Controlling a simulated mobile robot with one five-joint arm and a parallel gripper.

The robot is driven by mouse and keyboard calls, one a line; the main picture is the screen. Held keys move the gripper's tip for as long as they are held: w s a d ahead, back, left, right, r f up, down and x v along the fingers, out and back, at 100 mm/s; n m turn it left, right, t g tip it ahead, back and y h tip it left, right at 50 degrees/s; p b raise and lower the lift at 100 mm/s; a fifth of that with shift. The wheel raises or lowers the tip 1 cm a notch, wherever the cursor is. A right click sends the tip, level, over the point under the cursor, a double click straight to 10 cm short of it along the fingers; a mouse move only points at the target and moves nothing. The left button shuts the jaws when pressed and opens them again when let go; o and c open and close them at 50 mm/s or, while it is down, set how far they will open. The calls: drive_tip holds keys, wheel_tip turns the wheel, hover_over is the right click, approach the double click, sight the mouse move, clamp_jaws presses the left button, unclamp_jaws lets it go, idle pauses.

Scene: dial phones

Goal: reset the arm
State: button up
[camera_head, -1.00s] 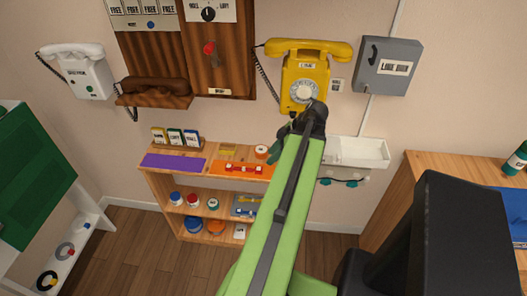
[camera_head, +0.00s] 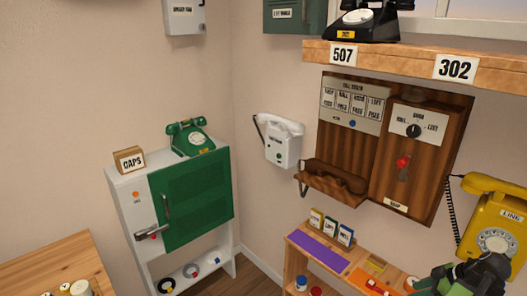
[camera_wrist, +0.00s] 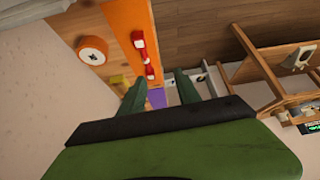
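My gripper (camera_head: 462,278) is at the lower right of the head view, in front of the shelf's right end and below the yellow phone (camera_head: 489,235). In the wrist view two green fingers (camera_wrist: 160,80) stand apart with nothing held between them. Past the fingertips the wrist view shows the orange mat (camera_wrist: 125,30) with red pieces on it and a bit of the purple mat (camera_wrist: 156,97). Most of my arm is outside the head view.
The wooden shelf (camera_head: 350,284) stands below the wooden call panel (camera_head: 345,150). A white phone (camera_head: 284,145) hangs left of the panel. A green phone (camera_head: 190,138) sits on the cabinet (camera_head: 130,215). A wooden ledge (camera_head: 400,60) juts out at upper right. A wooden table (camera_head: 60,275) is at lower left.

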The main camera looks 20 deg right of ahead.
drive_tip(key=w+a+n+g+y+p, duration=0.1)
drive_tip(key=w+a+n+g+y, duration=0.4)
drive_tip(key=w+a, duration=1.95)
drive_tip(key=w+a+m+h, duration=0.2)
drive_tip(key=a+m, duration=0.1)
drive_tip(key=a, duration=0.5)
drive_tip(key=w+a+m+h+p, duration=0.1)
drive_tip(key=w+a+m+h, duration=0.1)
drive_tip(key=a, duration=0.7)
drive_tip(key=w+a+f+m+g+h, duration=0.1)
drive_tip(key=w+a+m+h, duration=0.1)
drive_tip(key=a, duration=0.7)
drive_tip(key=shift+w+m+h+p, duration=0.35)
drive_tip(key=shift+m+h, duration=0.35)
drive_tip(key=shift+m, duration=0.4)
drive_tip(key=shift+d, duration=0.1)
